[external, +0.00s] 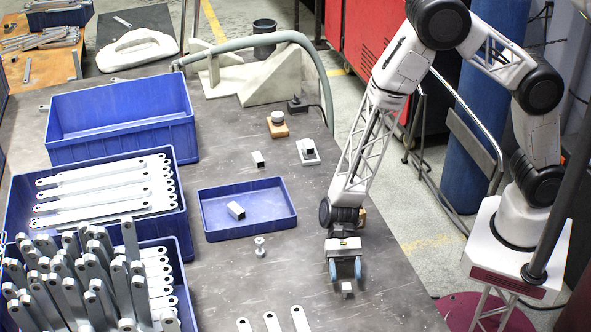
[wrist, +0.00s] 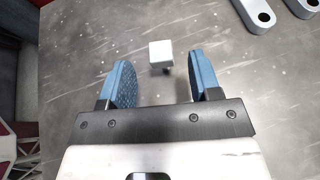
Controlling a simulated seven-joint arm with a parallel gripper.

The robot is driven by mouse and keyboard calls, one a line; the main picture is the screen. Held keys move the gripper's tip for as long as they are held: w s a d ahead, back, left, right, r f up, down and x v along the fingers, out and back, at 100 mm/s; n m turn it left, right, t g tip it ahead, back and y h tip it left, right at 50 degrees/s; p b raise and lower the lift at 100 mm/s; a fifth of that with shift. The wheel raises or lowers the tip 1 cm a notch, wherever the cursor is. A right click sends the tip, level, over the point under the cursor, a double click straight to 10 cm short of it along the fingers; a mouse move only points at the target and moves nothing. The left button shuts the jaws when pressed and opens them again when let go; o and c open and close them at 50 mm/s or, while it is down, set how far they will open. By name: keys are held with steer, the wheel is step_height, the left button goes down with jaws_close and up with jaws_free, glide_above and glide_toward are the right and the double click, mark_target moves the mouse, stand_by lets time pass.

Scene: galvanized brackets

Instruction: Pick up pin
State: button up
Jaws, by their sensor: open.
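A small pale block-like piece (external: 347,287) sits at the table's front right, right by my fingertips. In the wrist view this piece (wrist: 160,52) has a square light face with a small dark part below it. It lies ahead of the gap between the fingers, with space on both sides. A small metal pin-like piece with a round head (external: 260,246) stands on the table in front of the small blue tray. I cannot tell for certain which is the pin. My gripper (external: 346,273) is open, pointing down, with its blue fingers (wrist: 160,72) apart and nothing held.
A shallow blue tray (external: 206,222) holds a short square tube (external: 236,211). Blue bins (external: 120,138) and flat bars fill the left. Several bars (external: 272,322) lie at the front edge. Bare table surrounds my gripper.

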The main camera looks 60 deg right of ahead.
mark_target(346, 284)
steer(key=shift+s+a+f, duration=0.1)
steer(key=shift+a, duration=0.1)
steer(key=shift+a, duration=0.1)
steer(key=shift+x, duration=2.5)
steer(key=c, duration=1.1)
